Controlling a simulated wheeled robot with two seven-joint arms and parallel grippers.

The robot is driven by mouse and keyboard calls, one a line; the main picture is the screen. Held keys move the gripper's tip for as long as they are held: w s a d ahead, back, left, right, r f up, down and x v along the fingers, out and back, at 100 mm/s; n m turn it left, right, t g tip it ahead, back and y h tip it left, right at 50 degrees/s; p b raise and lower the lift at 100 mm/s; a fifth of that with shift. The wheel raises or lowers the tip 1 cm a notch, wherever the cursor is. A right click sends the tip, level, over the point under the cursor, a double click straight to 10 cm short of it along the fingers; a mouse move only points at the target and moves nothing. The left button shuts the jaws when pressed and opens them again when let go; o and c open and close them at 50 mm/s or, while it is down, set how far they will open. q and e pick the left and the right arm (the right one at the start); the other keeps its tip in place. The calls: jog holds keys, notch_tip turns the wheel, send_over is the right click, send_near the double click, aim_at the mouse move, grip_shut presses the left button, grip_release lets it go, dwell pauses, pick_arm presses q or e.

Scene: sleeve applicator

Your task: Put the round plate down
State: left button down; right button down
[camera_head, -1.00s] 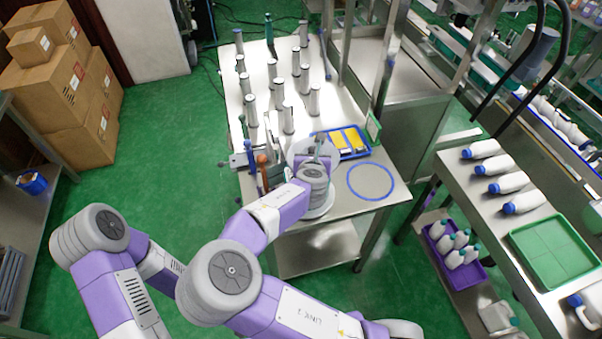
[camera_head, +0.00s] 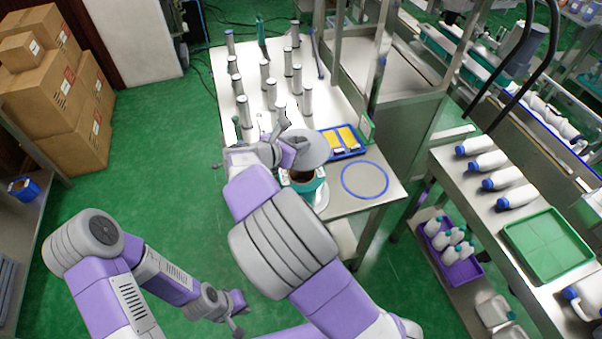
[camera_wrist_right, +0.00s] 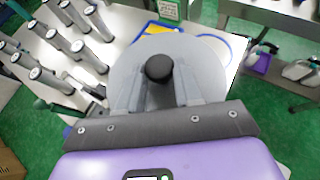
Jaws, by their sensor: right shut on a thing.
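The round plate (camera_head: 311,149) is a flat grey disc with a black knob. My right gripper (camera_head: 289,146) is shut on it, at the knob, and it fills the middle of the right wrist view (camera_wrist_right: 215,70). The plate is beside the far side of a teal container (camera_head: 308,187) with a dark brown inside. Its height above the table is hard to judge. A blue ring (camera_head: 342,183) lies flat on the table to the right, with bare surface inside it. My left gripper (camera_head: 238,306) hangs low over the floor at the left, away from the table; its fingers are too small to read.
A blue tray (camera_head: 335,156) with yellow items sits behind the ring. Several upright grey cylinders (camera_head: 266,72) stand on the far left of the table (camera_head: 337,205). A metal post (camera_head: 377,85) rises right of it. A side table holds bottles and a green tray (camera_head: 548,245).

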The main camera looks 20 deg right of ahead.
jog(key=shift+s+r, duration=0.1)
notch_tip(320, 180, down, 10)
jog(key=b, duration=0.2)
jog(key=shift+r+b, duration=0.2)
jog(key=shift+b, duration=0.1)
jog(key=shift+f, duration=0.1)
jog(key=shift+f, duration=0.2)
jog(key=c, duration=0.8)
grip_release()
jog(key=shift+o, duration=0.2)
jog(key=p+v, duration=0.2)
jog(key=v, duration=1)
jog(key=shift+r, duration=0.35)
